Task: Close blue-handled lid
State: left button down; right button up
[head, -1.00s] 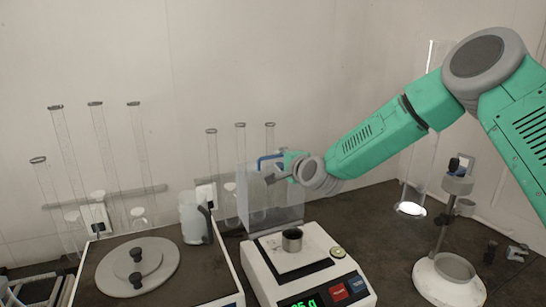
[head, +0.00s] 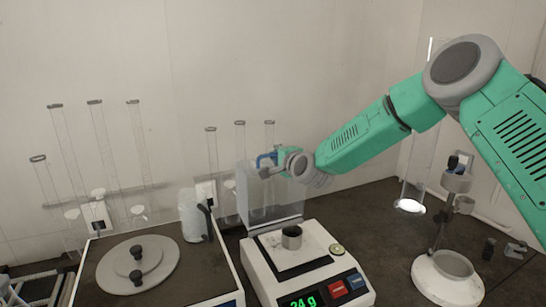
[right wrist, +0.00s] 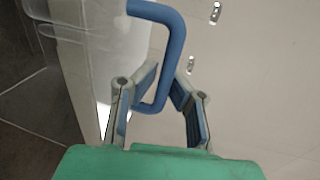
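The lid (head: 285,213) is a clear panel standing upright at the back of the white balance (head: 270,283) in the head view. Its blue handle (head: 264,158) is at the top left of the panel and also shows large in the right wrist view (right wrist: 174,45). My right gripper (head: 270,168) is at the handle. In the right wrist view its blue-padded fingers (right wrist: 165,82) are spread, with the lower end of the handle between them. The left finger lies close to the handle; I cannot tell if it touches. My left gripper is out of view.
A small metal cup (head: 291,238) stands on the balance, whose display reads 24 g. A clear jug (head: 192,216) and a machine with a grey round cover (head: 138,262) are at the left. Tall glass tubes (head: 107,150) stand behind. A white-based stand (head: 446,279) is at the right.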

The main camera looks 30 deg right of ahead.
jog(key=shift+a+r, duration=0.1)
jog(key=shift+a, duration=0.7)
jog(key=s+r, duration=0.2)
jog(key=s, duration=0.9)
jog(key=shift+s+a, duration=0.35)
jog(key=shift+a, duration=0.1)
jog(key=shift+d, duration=0.1)
jog(key=shift+d+f, duration=0.1)
jog(key=shift+d, duration=0.15)
